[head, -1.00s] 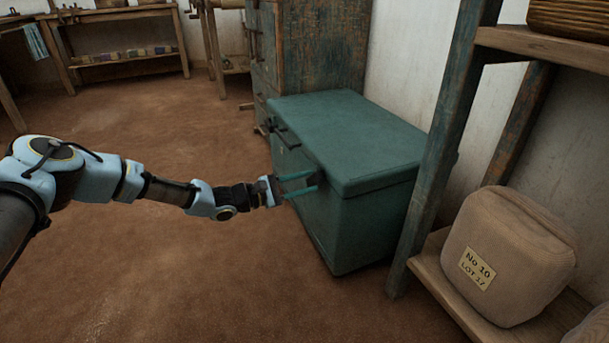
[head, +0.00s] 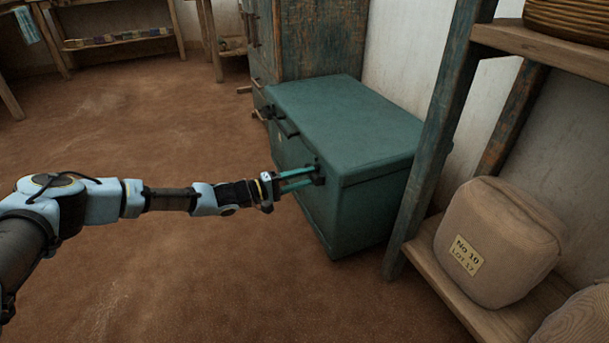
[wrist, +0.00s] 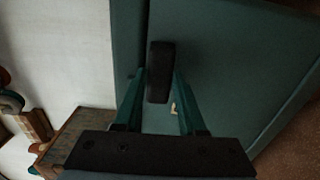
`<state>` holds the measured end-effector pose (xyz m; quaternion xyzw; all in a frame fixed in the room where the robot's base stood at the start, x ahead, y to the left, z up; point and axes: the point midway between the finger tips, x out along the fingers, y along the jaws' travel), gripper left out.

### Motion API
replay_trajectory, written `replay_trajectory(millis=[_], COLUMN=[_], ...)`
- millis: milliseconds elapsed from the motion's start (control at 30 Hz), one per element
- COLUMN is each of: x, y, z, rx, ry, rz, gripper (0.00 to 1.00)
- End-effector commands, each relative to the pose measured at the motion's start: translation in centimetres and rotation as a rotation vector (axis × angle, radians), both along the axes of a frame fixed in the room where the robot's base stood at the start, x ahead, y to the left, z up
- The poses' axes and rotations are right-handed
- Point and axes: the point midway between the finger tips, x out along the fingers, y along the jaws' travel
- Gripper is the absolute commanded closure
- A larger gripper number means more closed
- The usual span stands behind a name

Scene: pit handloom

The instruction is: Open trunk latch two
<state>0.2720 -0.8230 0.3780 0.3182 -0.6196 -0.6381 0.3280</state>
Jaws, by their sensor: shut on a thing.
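The green trunk (head: 350,120) stands on the floor with its lid closed. A dark latch (head: 318,174) sits high on its front near the right corner. In the wrist view this latch (wrist: 160,72) is a dark upright bar between the teal fingers. My gripper (head: 310,179) is shut on it, and the gripper (wrist: 162,85) also shows in the wrist view with a finger on each side. Another dark fitting (head: 267,112) is at the far end of the trunk's front, and a dark handle-like piece (head: 287,128) is between them.
A shelf post (head: 436,150) stands close to the trunk's right. A tan bundle (head: 497,240) labelled No 10 lies on the lower shelf. A worn cabinet (head: 320,40) stands behind the trunk. The floor (head: 150,270) in front is clear.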

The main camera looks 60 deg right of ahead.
Motion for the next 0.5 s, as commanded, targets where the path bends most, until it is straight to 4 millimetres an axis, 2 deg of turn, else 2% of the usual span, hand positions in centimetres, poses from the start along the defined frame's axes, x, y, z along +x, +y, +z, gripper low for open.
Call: replay_trajectory(millis=[500], x=[0.13], y=[0.00], z=[-0.22], rx=[-0.025], ry=[-0.041], rz=[0.002], gripper=[1.00])
